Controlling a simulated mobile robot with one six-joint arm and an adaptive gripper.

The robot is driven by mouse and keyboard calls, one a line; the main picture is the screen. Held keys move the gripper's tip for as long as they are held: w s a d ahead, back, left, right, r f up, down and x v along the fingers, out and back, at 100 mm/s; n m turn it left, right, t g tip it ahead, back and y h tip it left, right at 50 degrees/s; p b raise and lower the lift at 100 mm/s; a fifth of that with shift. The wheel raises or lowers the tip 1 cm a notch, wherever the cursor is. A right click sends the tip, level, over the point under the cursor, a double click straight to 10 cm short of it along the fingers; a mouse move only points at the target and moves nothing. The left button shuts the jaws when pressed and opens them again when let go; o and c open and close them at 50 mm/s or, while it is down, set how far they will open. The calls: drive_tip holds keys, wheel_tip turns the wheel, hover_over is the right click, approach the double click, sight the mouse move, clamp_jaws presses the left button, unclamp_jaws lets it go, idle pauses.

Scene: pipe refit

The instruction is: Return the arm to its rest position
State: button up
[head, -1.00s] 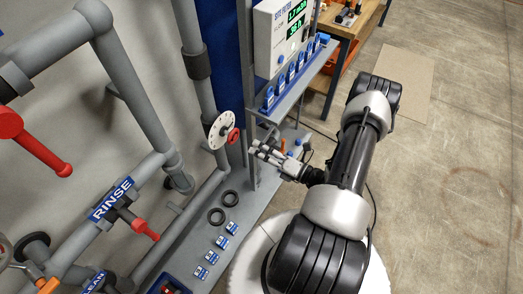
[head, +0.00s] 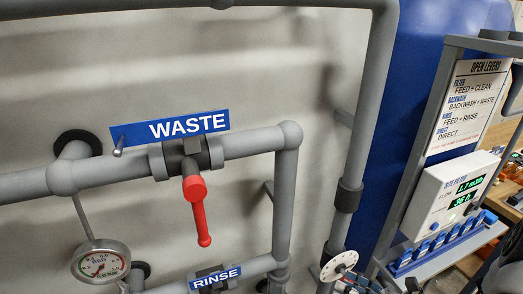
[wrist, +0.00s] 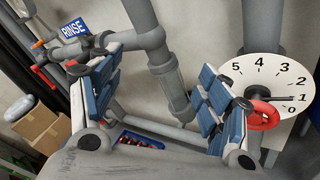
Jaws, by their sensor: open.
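My gripper (wrist: 158,85) shows in the wrist view with its two blue-padded fingers spread wide and nothing between them. The right finger is close to a white numbered dial (wrist: 252,78) with a red handle (wrist: 263,116); I cannot tell whether they touch. The dial's pointer lies near the 1. The dial also shows at the bottom of the head view (head: 339,264). My gripper does not show clearly in the head view; a dark part at the lower right edge may be my arm.
Grey pipes (head: 110,174) run along the wall, with a red WASTE lever (head: 199,212) hanging down and a RINSE label (head: 215,278) below. A pressure gauge (head: 101,262) is at lower left. A display box (head: 455,193) stands at right. Cardboard boxes (wrist: 42,128) show in the wrist view.

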drive_tip(key=s+a+r+n+g+h, duration=0.4)
drive_tip(key=s+a+r+n+g, duration=0.7)
drive_tip(key=n, duration=0.6)
drive_tip(key=s+d+r+n+t+h, duration=0.2)
drive_tip(key=s+r+n+t+h, duration=0.3)
drive_tip(key=r+n+h, duration=0.4)
drive_tip(key=n, duration=0.6)
drive_tip(key=shift+s+r, duration=0.35)
drive_tip(key=shift+r, duration=0.05)
idle(0.8)
